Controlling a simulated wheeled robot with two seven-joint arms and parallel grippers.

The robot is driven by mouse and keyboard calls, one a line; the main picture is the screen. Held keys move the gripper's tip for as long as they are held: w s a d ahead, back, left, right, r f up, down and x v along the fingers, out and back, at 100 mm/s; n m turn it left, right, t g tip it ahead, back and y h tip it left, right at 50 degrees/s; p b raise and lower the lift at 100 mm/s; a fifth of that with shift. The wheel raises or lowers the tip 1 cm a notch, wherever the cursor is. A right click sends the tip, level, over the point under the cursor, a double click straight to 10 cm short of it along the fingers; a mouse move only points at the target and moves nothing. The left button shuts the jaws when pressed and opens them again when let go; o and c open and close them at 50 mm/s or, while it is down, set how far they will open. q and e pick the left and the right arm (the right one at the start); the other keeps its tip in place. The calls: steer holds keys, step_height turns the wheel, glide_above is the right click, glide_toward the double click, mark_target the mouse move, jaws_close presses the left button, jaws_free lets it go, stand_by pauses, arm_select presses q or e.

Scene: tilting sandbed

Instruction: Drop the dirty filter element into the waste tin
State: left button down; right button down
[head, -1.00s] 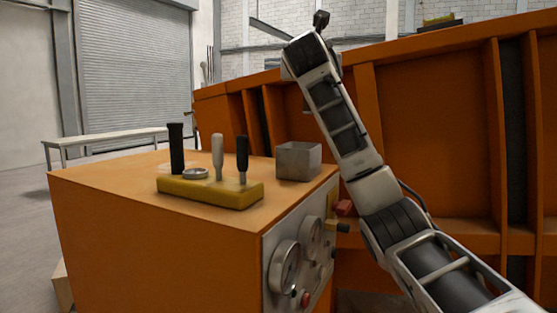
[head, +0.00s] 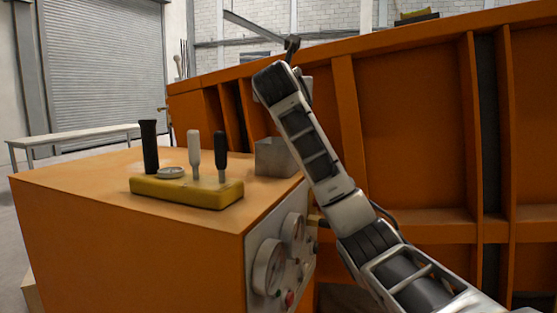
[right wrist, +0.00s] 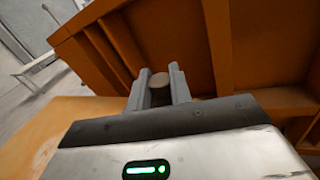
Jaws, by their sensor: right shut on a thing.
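My right gripper (right wrist: 158,88) is shut on a small round brownish thing, which looks like the filter element (right wrist: 159,80); only its end shows between the two grey fingers. In the head view my right arm rises across the middle, and I cannot make out its fingers or the held thing there. A grey square open-topped metal box, likely the waste tin (head: 273,159), stands on the orange console top near its back right corner. My arm partly covers its right side. The held thing is apart from the box. My left gripper is not in view.
The orange console (head: 130,235) carries a yellow lever block (head: 187,192) with upright levers and a ring-shaped metal piece (head: 171,172). Gauges (head: 268,267) are on its right face. A large ribbed orange wall (head: 415,130) stands behind. A pale bench (head: 80,136) is at the left.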

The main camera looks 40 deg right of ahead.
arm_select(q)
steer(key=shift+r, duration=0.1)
arm_select(e)
steer(key=c, duration=1.2)
jaws_free()
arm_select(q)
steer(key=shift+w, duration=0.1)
arm_select(e)
steer(key=shift+s+a, duration=0.1)
steer(key=shift+s+a, duration=0.2)
steer(key=shift+a, duration=0.1)
arm_select(q)
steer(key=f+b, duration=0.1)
steer(key=b, duration=0.2)
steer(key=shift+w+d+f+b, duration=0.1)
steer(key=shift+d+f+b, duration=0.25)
arm_select(e)
steer(key=v, duration=1.5)
steer(key=shift+s, duration=0.1)
steer(key=shift+d, duration=0.1)
